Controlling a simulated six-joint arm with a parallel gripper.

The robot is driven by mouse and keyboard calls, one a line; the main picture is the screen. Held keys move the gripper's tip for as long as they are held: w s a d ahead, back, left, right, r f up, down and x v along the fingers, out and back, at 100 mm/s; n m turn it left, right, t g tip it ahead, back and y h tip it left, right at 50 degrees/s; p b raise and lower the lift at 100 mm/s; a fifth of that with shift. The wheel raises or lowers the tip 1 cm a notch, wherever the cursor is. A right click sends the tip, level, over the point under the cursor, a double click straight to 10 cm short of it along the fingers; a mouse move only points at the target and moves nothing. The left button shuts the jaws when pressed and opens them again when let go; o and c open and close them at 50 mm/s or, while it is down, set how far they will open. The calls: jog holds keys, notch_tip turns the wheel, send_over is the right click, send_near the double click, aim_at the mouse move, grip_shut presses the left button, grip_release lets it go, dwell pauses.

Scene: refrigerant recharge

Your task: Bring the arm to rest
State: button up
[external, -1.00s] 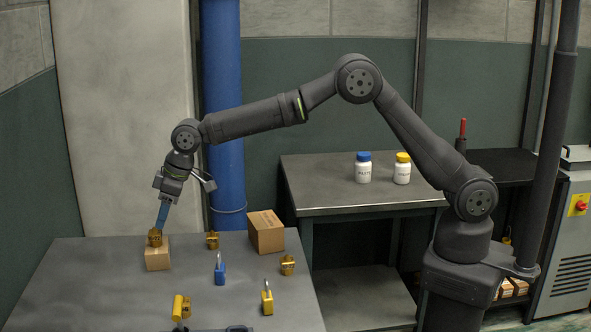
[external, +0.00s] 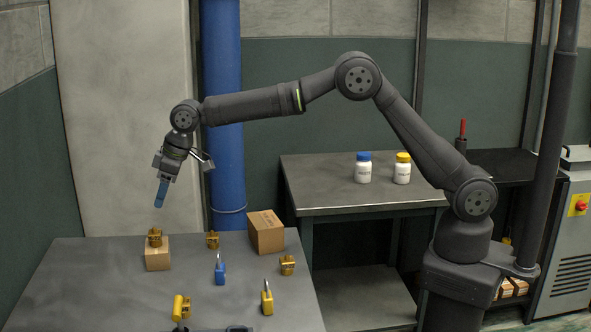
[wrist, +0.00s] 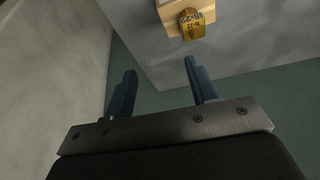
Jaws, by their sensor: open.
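My gripper (external: 160,201) is in the air over the left part of the near table, with its blue fingers pointing down. In the wrist view its two fingers (wrist: 158,78) are spread apart with nothing between them. A brass-coloured fitting (external: 154,238) stands on a small cardboard box (external: 158,258) below the gripper, with a clear gap between them. The fitting also shows at the top of the wrist view (wrist: 192,24), with dark lettering on it. My arm reaches left from its base at the right.
The table (external: 90,285) also holds a larger carton (external: 266,232), a blue padlock (external: 220,269), a yellow padlock (external: 267,298) and brass pieces (external: 287,265). A blue column (external: 222,100) stands behind. A back table (external: 320,190) carries two white bottles (external: 363,172).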

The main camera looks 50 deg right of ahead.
jog(key=a+f, duration=0.1)
jog(key=a, duration=0.1)
jog(key=a+f, duration=0.1)
jog(key=a, duration=0.2)
jog(key=a+f, duration=0.1)
jog(key=a, duration=0.1)
jog(key=shift+a, duration=0.25)
jog(key=s+a+f, duration=0.1)
jog(key=a+f, duration=0.1)
jog(key=a, duration=0.1)
jog(key=s+a+f, duration=0.1)
jog(key=a+f, duration=0.1)
jog(key=a, duration=0.2)
jog(key=s+a+f, duration=0.1)
jog(key=a+f, duration=0.1)
jog(key=a, duration=0.1)
jog(key=shift+a+f, duration=0.3)
